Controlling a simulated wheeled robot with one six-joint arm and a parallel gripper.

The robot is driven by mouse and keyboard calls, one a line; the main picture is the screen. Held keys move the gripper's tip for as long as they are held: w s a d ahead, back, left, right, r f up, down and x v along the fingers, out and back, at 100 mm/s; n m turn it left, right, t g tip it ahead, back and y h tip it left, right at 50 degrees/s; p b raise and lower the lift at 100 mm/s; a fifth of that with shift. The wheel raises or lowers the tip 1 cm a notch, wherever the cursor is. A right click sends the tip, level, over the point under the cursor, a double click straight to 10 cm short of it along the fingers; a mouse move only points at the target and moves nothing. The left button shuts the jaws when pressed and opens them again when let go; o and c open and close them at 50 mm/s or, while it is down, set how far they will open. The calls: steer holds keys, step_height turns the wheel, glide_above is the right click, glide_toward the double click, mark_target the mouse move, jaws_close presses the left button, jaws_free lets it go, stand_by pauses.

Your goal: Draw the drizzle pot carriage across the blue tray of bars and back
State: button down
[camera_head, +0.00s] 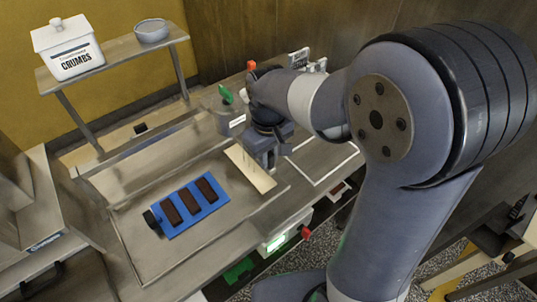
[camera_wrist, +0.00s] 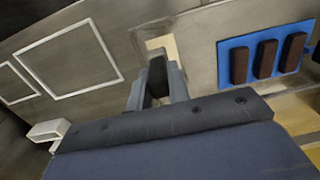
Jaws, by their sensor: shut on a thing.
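The blue tray (camera_head: 210,211) lies flat on the grey worktop with three dark brown bars (camera_head: 187,200) side by side on it. In the wrist view the tray (camera_wrist: 226,47) is at the right, apart from my gripper. A grey pot (camera_head: 224,118) with a green lever and a white label, seemingly the drizzle pot carriage, stands behind the tray, just left of my wrist. My gripper (camera_head: 268,160) points down to the right of the tray. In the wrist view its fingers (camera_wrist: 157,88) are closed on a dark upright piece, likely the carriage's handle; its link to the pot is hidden.
A pale strip (camera_head: 245,170) lies beside my gripper. A black knob (camera_head: 152,218) is at the tray's left end. A shelf (camera_head: 120,51) at the back holds a white crumbs box (camera_head: 70,50) and a grey bowl (camera_head: 151,31). A white outlined rectangle (camera_wrist: 72,60) marks clear worktop.

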steer(key=s+a+p, duration=0.1)
steer(key=s+a, duration=0.9)
steer(key=a, duration=0.4)
steer(key=s+a, duration=0.9)
steer(key=a, duration=0.6)
steer(key=shift+s+a+p, duration=0.15)
steer(key=shift+s+p, duration=0.2)
steer(key=shift+p, duration=0.05)
steer(key=shift+r, duration=0.1)
steer(key=c, duration=1.3)
jaws_free()
steer(key=shift+a, duration=0.1)
step_height(320, 180, up, 11)
steer(key=shift+f+b, duration=0.15)
steer(key=shift+b, duration=0.35)
